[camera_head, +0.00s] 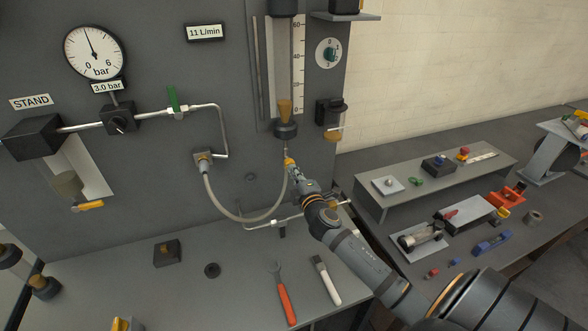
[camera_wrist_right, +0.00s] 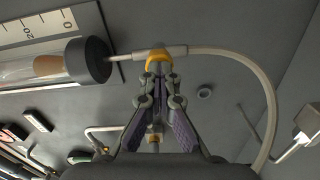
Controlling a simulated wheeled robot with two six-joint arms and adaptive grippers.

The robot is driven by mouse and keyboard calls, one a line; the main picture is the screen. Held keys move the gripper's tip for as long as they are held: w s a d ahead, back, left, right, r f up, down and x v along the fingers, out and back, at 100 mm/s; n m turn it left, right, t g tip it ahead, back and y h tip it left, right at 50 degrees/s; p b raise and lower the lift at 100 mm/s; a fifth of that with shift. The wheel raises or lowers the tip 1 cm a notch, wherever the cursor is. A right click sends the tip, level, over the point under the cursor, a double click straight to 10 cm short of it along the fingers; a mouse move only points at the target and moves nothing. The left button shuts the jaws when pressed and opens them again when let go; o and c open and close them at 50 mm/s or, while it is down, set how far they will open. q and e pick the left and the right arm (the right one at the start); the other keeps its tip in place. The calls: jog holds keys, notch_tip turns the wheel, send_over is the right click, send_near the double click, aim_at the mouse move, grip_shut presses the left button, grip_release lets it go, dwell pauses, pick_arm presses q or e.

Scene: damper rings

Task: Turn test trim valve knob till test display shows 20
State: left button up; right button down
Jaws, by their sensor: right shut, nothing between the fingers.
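A display (camera_head: 205,32) on the grey panel reads 11 L/min; no label marks it as the test display. A flow tube with a 0 to 60 scale (camera_head: 298,65) stands right of it, its brown float (camera_head: 285,109) near the bottom. My right gripper (camera_head: 291,166) is shut and empty at the hose fitting below the tube. In the right wrist view, its fingertips (camera_wrist_right: 160,82) converge just below an orange collar (camera_wrist_right: 158,57) on that fitting; I cannot tell if they touch. No knob is clearly labelled as the test trim valve. My left gripper is out of view.
A grey hose (camera_head: 233,217) loops beside my right gripper. An orange-handled tool (camera_head: 283,296) and a white-handled brush (camera_head: 327,281) lie on the bench.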

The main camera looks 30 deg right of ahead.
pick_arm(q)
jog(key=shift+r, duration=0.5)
pick_arm(e)
jog(key=shift+n, duration=0.9)
pick_arm(q)
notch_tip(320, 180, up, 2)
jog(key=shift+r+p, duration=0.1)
jog(key=shift+p, duration=1.1)
pick_arm(e)
jog(key=n, duration=0.4)
jog(key=shift+n, duration=0.3)
jog(key=c, duration=1.6)
grip_release()
jog(key=shift+c, duration=0.2)
